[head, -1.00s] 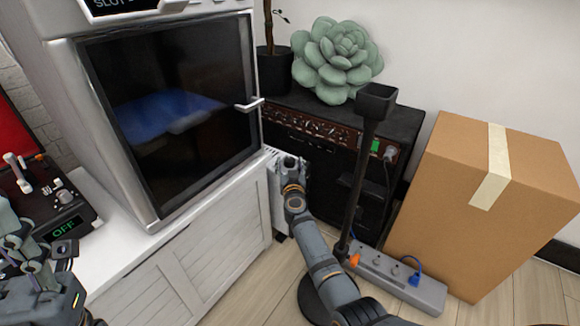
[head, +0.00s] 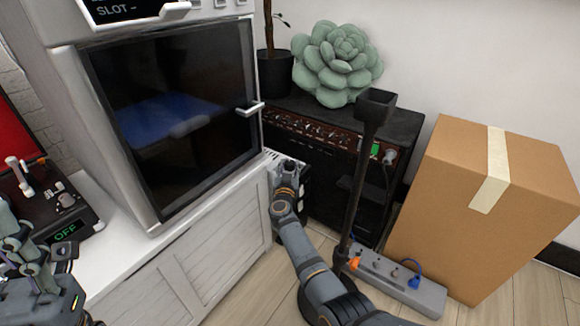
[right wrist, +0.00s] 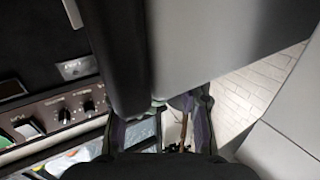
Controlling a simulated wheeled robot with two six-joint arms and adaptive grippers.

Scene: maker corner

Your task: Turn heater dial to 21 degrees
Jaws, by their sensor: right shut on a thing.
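The heater (head: 272,158) is a pale unit with a slotted top, in the gap between the white cabinet and the black amplifier. Only a strip of it shows in the head view; my right arm covers the rest. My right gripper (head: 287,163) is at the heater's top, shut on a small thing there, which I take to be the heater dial. The dial and its temperature marks are hidden in both views.
The black amplifier (head: 330,200) with a knob panel stands right of the heater. The oven (head: 180,110) on the white cabinet (head: 205,260) is at left. A dark stand (head: 362,165), power strip (head: 400,283) and cardboard box (head: 470,235) are at right.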

